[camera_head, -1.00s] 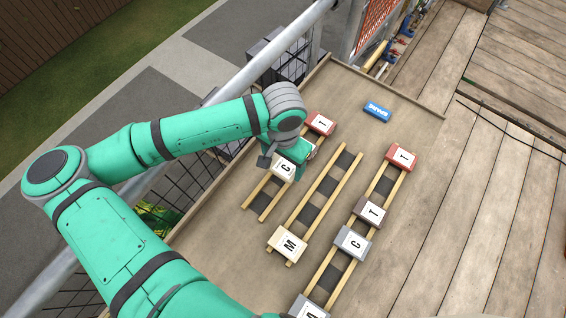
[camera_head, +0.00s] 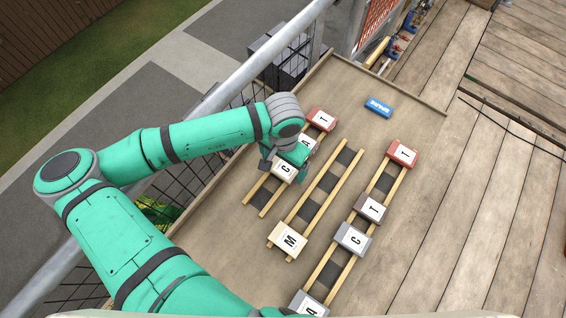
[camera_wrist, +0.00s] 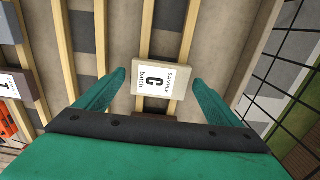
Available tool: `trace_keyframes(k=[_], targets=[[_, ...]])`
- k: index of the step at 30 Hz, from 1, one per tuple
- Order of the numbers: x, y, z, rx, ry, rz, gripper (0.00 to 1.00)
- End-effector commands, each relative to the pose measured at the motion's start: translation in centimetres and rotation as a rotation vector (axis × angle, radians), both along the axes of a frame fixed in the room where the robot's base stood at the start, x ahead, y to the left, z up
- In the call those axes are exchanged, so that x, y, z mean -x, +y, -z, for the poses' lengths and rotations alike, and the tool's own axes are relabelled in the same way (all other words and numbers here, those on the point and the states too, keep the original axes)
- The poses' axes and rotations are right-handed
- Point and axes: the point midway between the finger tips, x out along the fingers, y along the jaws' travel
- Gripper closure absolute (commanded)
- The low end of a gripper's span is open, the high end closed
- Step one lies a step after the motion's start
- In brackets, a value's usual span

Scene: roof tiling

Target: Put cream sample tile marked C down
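The cream sample tile marked C (camera_head: 284,170) lies across the two wooden battens of the left rack (camera_head: 267,204). In the wrist view the same cream tile (camera_wrist: 153,90) rests squarely on two battens, its label face up. My gripper (camera_head: 284,157) is over the tile in the head view and hides part of it. In the wrist view my gripper (camera_wrist: 159,80) is open, with one finger on each side of the tile and a visible gap on both sides.
A tile marked A (camera_head: 307,142) and a red tile marked T (camera_head: 322,119) sit farther up the left rack. A cream M tile (camera_head: 289,240) is on the middle rack. The right rack holds a grey C tile (camera_head: 352,240) and others. A blue block (camera_head: 379,107) lies at the back.

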Motion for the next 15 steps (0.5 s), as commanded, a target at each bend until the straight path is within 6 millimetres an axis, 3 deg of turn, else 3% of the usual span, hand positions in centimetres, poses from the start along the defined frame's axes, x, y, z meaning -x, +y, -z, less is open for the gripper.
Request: trace_keyframes(k=[10, 15], targets=[[0.0, 0.0, -0.2, -0.001, -0.001, 0.000, 0.11], [-0.1, 0.0, -1.8, 0.000, -0.002, 0.000, 0.11]])
